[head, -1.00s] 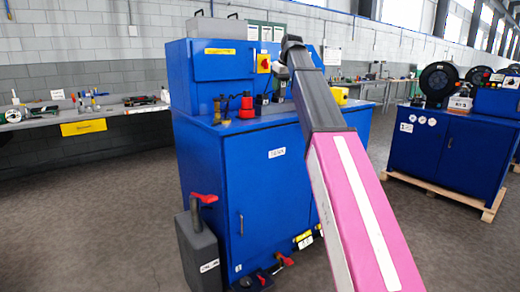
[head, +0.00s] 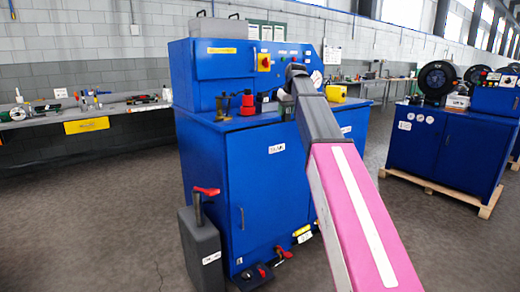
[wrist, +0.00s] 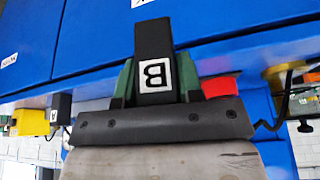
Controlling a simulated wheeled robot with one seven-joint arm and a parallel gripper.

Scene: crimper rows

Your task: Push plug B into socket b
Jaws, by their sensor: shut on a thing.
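Plug B (wrist: 152,45) is a black block with a white label marked B, seen in the wrist view. My gripper (wrist: 154,84) is shut on it, with a green finger on each side. The plug's far end points towards the blue cabinet face (wrist: 90,45). In the head view the end of my arm is low over the blue cabinet's worktop, and the plug cannot be made out there. Socket b cannot be picked out in either view, so I cannot tell whether the plug touches it.
A red piece (wrist: 220,86) is close beside the gripper, with a brass piece (wrist: 283,76) farther right. A small black block marked A (wrist: 61,109) and a yellow block (wrist: 33,122) are at left. A grey box (head: 200,248) stands by the blue cabinet (head: 255,190).

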